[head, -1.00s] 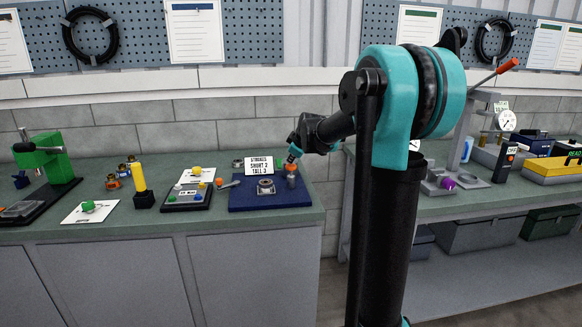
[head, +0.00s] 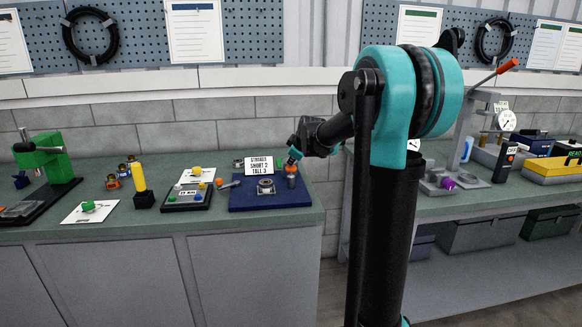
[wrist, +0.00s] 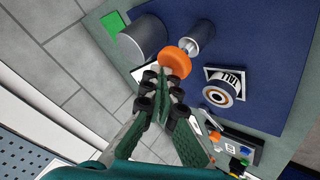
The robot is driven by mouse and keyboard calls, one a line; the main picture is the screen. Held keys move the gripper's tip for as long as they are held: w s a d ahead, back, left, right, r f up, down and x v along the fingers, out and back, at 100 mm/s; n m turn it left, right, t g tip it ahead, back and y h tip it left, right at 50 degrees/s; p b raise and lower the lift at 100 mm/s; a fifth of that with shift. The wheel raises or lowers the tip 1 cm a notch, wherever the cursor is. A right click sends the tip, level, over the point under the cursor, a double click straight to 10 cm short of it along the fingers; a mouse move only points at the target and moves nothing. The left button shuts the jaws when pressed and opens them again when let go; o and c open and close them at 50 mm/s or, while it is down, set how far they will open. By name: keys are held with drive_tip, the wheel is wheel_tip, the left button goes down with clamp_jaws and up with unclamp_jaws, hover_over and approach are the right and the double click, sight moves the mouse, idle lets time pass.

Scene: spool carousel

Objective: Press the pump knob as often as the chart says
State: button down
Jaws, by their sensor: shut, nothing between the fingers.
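The chart (head: 260,166) is a white card on the blue mat. It reads STROKES, SHORT 2, TALL 3. The orange pump knob (wrist: 174,61) sits on a silver stem (wrist: 197,36) in the wrist view. My gripper (wrist: 161,80) is shut and empty, its fingertips close to the knob; I cannot tell whether they touch it. In the head view my gripper (head: 294,155) is over the right part of the blue mat (head: 238,199).
A dark grey cylinder (wrist: 144,37) stands beside the stem in the wrist view. A black tray (head: 186,198) with coloured knobs lies left of the mat. A yellow post (head: 139,178) and a green press (head: 46,157) stand further left. A gap separates the two benches.

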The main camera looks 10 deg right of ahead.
sight(292, 167)
drive_tip(key=shift+f, duration=0.75)
idle(0.7)
drive_tip(key=shift+r, duration=1.65)
drive_tip(key=shift+r, duration=2.5)
